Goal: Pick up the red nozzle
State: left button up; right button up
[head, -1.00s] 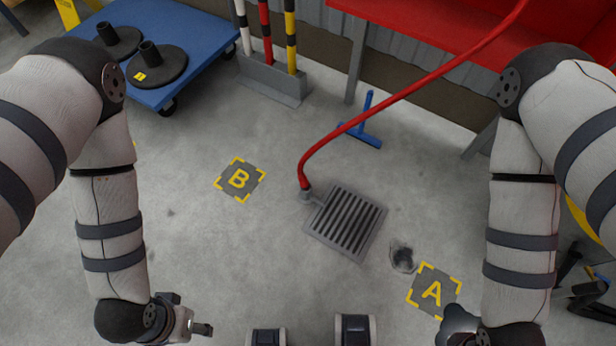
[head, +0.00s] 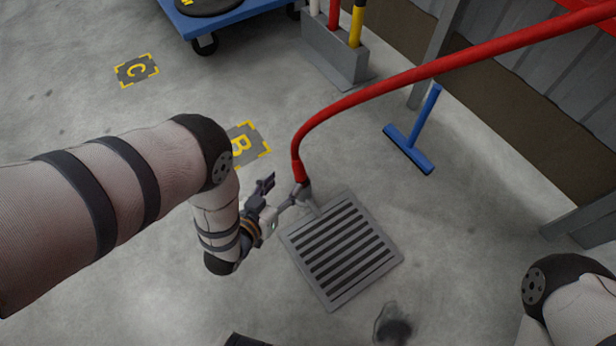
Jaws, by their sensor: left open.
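The red nozzle (head: 298,172) is the lower end of a thick red hose (head: 430,70) that comes down from the upper right. Its dark grey tip is just above the floor grate (head: 292,240), at the grate's upper left corner. My left gripper (head: 282,191) is open, just left of the nozzle's tip. One finger points up and stands apart from the nozzle; the other reaches close to the tip, and I cannot tell whether it touches. My right gripper is out of view; only part of that arm shows at the lower right.
Floor marker B (head: 250,140) is partly hidden behind my left arm; marker C (head: 136,70) is at the upper left. A blue T-shaped object (head: 408,150) lies right of the hose. A grey post holder (head: 335,55) and blue cart (head: 225,18) stand at the back. Open floor surrounds the grate.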

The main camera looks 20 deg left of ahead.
aim_at(295, 170)
pick_arm(q)
jog(key=b+x, duration=0.1)
jog(key=x, duration=0.2)
jog(key=b+x, duration=0.2)
jog(key=x, duration=0.1)
jog(key=b+x, duration=0.1)
jog(key=x, duration=0.2)
jog(key=shift+w+a+f, duration=0.15)
jog(key=shift+a+f, duration=0.05)
jog(key=shift+a, duration=0.05)
jog(key=shift+w+d+b, duration=0.1)
jog(key=shift+w+b, duration=0.25)
jog(key=shift+w, duration=0.1)
jog(key=shift+r, duration=0.1)
grip_shut()
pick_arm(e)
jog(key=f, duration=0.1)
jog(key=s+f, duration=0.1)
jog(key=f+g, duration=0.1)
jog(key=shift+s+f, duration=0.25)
